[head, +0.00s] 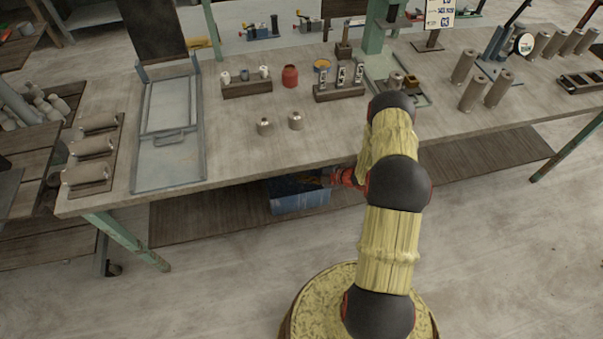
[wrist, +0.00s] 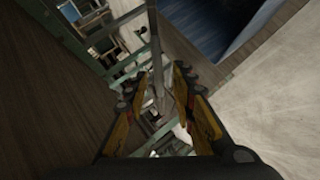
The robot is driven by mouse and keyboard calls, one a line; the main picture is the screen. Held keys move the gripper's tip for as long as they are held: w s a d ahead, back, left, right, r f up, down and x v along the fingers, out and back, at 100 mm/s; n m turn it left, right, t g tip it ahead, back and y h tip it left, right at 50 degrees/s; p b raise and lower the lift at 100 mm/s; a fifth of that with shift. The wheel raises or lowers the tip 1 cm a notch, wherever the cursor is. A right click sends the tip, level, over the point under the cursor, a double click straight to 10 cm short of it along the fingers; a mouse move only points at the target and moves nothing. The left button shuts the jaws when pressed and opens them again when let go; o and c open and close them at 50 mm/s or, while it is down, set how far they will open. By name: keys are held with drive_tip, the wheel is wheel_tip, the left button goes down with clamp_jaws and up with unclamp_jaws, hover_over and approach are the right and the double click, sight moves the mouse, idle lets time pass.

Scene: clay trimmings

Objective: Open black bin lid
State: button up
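A blue bin (head: 300,203) stands on the low shelf under the front edge of the workbench, in the middle of the head view. Its top (head: 285,186) is dark; I cannot tell whether this is a black lid or the open inside. In the wrist view a dark blue-edged shape (wrist: 205,22), seemingly this bin, shows at the top right. My gripper (head: 327,179) is at the bin's right side, partly under the bench edge. In the wrist view its yellow fingers (wrist: 160,75) are apart, with nothing seen held between them. Contact with the bin cannot be told.
The workbench (head: 230,158) overhangs the bin and bears a metal tray frame (head: 135,170), a red jar (head: 290,77) and several clay cylinders. A green bench leg (head: 125,240) stands at the left. The floor (head: 210,285) in front is clear.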

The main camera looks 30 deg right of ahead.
drive_tip(key=v, duration=1.2)
drive_tip(key=shift+f, duration=0.1)
drive_tip(key=shift+c, duration=0.4)
